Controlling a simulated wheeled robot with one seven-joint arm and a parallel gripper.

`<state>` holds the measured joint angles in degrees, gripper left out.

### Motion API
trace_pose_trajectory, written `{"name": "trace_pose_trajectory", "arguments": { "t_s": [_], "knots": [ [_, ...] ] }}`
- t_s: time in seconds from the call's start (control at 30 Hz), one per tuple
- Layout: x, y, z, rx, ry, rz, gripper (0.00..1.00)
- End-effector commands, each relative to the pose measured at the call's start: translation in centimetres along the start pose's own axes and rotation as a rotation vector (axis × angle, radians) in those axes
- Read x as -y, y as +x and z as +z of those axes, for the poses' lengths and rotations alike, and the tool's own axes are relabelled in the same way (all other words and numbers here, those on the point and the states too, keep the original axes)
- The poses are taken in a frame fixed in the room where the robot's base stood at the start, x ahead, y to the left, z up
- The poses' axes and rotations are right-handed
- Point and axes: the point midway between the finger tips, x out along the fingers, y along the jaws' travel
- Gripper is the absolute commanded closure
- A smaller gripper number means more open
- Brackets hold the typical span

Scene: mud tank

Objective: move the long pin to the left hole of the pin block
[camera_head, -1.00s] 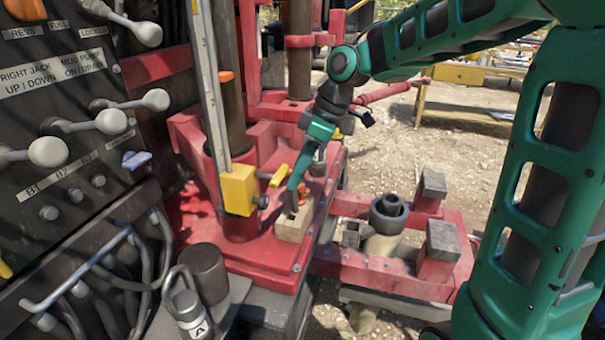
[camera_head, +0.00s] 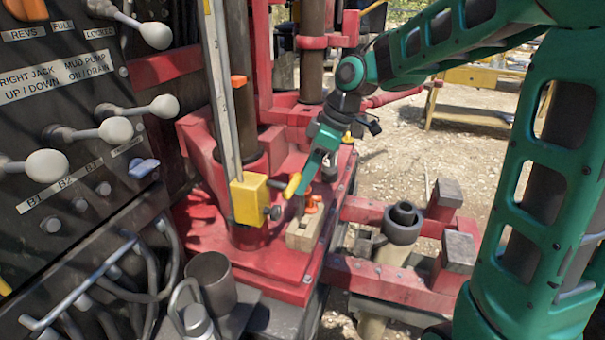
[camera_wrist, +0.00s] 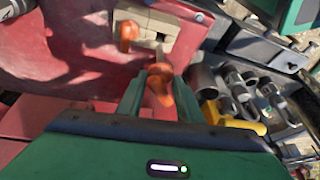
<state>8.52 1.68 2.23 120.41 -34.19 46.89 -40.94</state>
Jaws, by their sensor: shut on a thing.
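The pale wooden pin block (camera_head: 303,237) sits on the red deck, and it also shows at the top of the wrist view (camera_wrist: 180,22). My gripper (camera_head: 301,198) points down close above the block. In the wrist view my gripper (camera_wrist: 160,100) is shut on an orange-headed pin, which I take as the long pin (camera_wrist: 160,82). Its grey shank points toward the block; its tip is hard to make out. A second orange-headed pin (camera_wrist: 127,35) stands at the block's left part in that view. A dark hole (camera_wrist: 160,37) shows right of it.
A yellow clamp block (camera_head: 249,199) on an upright rail stands just left of the pin block. A lever panel (camera_head: 75,120) fills the left. A dark cup (camera_head: 212,280) stands in front. Red beams with a round socket (camera_head: 402,222) lie to the right.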

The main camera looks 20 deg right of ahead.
Motion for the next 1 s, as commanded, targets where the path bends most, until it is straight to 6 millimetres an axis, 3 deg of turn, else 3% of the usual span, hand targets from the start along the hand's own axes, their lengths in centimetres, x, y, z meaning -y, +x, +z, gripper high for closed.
{"name": "trace_pose_trajectory", "arguments": {
  "t_s": [1.0],
  "knots": [
    [-0.3, 4.0, 1.6, 0.000, -0.002, 0.000, 0.93]
  ]
}}
